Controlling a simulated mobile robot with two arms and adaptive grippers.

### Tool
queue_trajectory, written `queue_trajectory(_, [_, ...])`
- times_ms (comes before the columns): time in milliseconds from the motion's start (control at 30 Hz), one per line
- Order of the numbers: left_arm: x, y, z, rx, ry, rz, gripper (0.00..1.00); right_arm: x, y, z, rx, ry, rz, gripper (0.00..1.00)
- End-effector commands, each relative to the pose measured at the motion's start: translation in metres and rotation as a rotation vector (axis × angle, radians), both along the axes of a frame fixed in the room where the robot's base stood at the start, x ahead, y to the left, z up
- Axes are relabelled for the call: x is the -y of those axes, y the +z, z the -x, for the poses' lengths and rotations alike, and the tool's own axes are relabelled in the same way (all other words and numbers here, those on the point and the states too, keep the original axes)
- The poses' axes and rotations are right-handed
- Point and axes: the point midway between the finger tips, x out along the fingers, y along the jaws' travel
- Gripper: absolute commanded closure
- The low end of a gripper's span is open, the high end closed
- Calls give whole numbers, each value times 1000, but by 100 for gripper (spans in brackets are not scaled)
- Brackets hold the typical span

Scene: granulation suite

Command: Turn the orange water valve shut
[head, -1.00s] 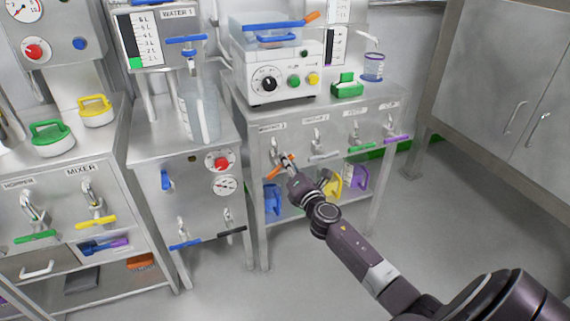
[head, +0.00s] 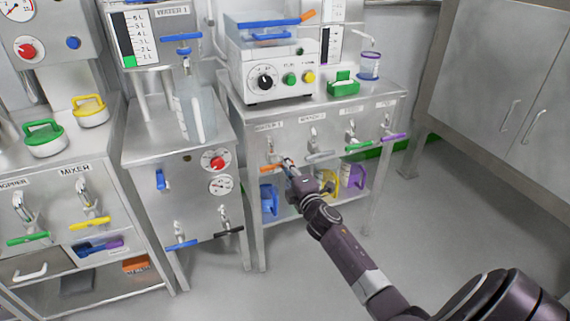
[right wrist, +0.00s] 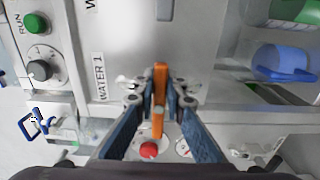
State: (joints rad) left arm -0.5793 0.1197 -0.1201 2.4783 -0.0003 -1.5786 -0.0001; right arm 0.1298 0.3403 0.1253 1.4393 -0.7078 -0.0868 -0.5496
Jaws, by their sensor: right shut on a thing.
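The orange valve handle (head: 270,168) is on the front of the right steel bench, below the leftmost tap. It lies close to level in the head view. My right gripper (head: 286,163) is at the handle's right end. In the right wrist view the orange handle (right wrist: 158,118) runs lengthwise between the two fingers of my right gripper (right wrist: 160,88), which are shut on it. A "WATER 1" label (right wrist: 99,76) shows beside it. The fingers hide part of the handle. My left gripper is not in view.
Grey (head: 320,156), green (head: 358,144) and purple (head: 393,137) handles sit along the same bench front. Blue (head: 268,199) and purple (head: 356,176) containers stand on the shelf below. A steel cabinet (head: 490,90) stands at right. The floor in front is clear.

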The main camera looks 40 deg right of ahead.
Motion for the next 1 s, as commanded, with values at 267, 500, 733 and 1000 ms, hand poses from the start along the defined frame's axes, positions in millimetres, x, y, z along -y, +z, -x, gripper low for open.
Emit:
queue_trajectory(267, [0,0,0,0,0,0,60,0,-2,0,3,0,-22,100])
queue_trajectory(500, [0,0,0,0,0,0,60,0,-2,0,2,-1,-22,100])
queue_trajectory(733, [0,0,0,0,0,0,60,0,-2,0,3,0,-20,71])
queue_trajectory(1000, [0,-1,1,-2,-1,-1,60,0,-1,2,3,0,-18,71])
